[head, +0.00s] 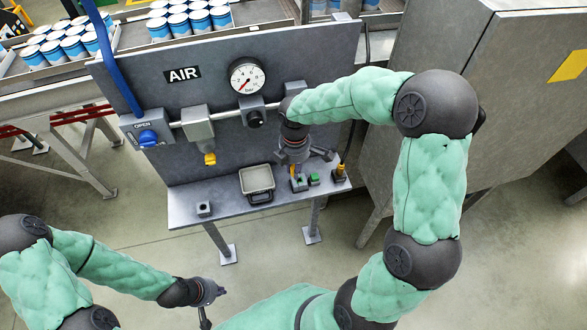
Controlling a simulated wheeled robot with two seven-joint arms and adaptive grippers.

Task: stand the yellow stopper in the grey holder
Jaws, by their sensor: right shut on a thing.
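Two yellow pieces show, and I cannot tell for sure which is the stopper. One yellow piece (210,159) is under the grey unit on the panel's left; another yellow piece (342,168) stands in a dark block at the shelf's right end. A small grey holder (204,208) with a dark hole sits on the shelf's left part, with nothing standing in it. My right gripper (298,174) points down over the shelf, shut, at a small green-topped block (299,184); what it grips is mostly hidden. My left gripper (214,304) is low, in front of the shelf, its fingers apart and empty.
A grey tray (246,184) with a dark handle lies mid-shelf. Another green-topped piece (314,179) is right of my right gripper. The panel carries a gauge (247,76) and a blue valve knob (148,138). A grey cabinet (480,110) stands at the right.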

